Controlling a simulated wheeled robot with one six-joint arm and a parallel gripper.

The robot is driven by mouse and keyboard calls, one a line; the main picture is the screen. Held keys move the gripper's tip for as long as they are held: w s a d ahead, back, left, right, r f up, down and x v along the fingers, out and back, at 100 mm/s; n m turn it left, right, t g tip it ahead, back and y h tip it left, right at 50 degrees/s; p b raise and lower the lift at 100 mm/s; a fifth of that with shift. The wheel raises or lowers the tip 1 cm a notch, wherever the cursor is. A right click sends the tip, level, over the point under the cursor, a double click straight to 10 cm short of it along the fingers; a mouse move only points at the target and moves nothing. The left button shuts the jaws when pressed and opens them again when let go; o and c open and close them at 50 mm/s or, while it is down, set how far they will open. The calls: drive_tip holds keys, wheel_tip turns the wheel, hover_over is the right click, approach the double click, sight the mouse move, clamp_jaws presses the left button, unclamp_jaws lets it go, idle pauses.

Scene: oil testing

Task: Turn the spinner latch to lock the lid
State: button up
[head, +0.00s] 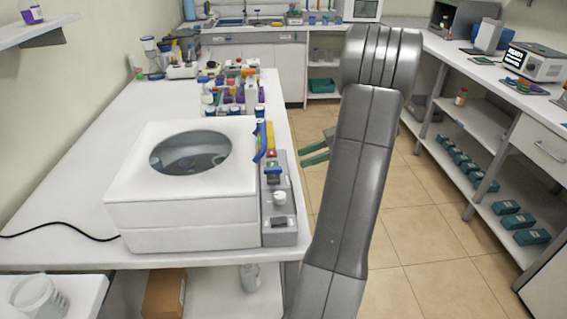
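The spinner (182,220) is a white box-shaped machine near the front of the left table. Its lid (135,178) has a round dark window (191,152) and appears closed. A blue, upright handle-like part (259,141) at the lid's right edge looks like the latch; its exact position is hard to tell. My gripper (315,153) has green fingers pointing left toward the machine. The fingers are apart with a gap between them and hold nothing visible. They are to the right of the latch, beyond the table's right edge, and do not touch it.
A black cable (60,236) lies at left. The tiled floor (430,235) is clear between the table and right shelves.

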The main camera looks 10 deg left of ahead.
sight(277, 168)
drive_tip(key=p+x, duration=0.1)
drive_tip(key=x, duration=0.7)
drive_tip(key=shift+c, duration=0.5)
clamp_jaws()
